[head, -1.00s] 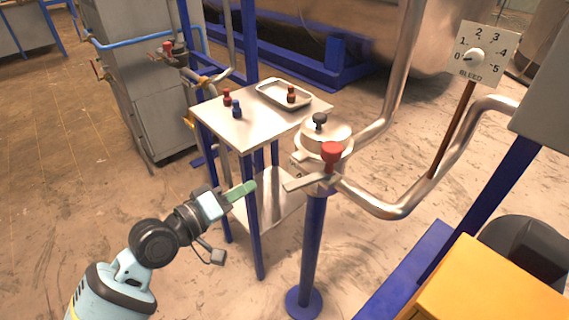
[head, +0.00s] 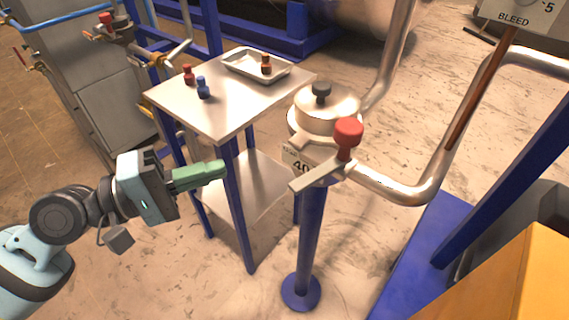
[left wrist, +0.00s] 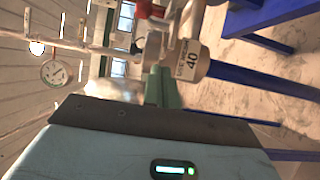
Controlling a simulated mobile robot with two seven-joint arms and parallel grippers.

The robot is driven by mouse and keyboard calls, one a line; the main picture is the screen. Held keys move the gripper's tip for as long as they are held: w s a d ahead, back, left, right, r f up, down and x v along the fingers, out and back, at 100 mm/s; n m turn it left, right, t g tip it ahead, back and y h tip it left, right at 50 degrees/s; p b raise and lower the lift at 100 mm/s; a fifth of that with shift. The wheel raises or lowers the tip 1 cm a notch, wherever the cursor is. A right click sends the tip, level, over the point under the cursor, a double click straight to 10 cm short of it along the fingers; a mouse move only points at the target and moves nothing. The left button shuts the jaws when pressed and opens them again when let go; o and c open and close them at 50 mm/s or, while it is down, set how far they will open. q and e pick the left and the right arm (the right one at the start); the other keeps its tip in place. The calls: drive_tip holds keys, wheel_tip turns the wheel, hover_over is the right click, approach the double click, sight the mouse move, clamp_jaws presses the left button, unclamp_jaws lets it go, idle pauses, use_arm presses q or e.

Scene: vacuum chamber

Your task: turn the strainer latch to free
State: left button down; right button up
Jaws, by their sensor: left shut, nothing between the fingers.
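The strainer (head: 326,108) is a round metal pot with a black-knobbed lid on a blue post. Its latch is a flat metal bar (head: 312,179) with a red knob (head: 348,133), across the front of the pot. A tag marked 40 (head: 298,163) is partly hidden behind the bar; it also shows in the left wrist view (left wrist: 190,62). My left gripper (head: 222,168) has its green fingers shut and empty. It is left of the bar's end, apart from it, and overlaps the small table's leg in the picture. My right gripper is not in view.
A small metal table (head: 215,125) left of the strainer carries a red bottle (head: 188,74), a blue bottle (head: 203,88) and a tray (head: 240,65) with a brownish bottle. A bent pipe (head: 400,190) runs right of the strainer. A yellow box (head: 510,290) stands front right.

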use_arm(q)
drive_tip(key=w+d+p, duration=0.1)
drive_tip(key=d+p, duration=0.3)
drive_tip(key=d, duration=0.7)
drive_tip(key=shift+w+d, duration=0.15)
drive_tip(key=shift+d, duration=0.1)
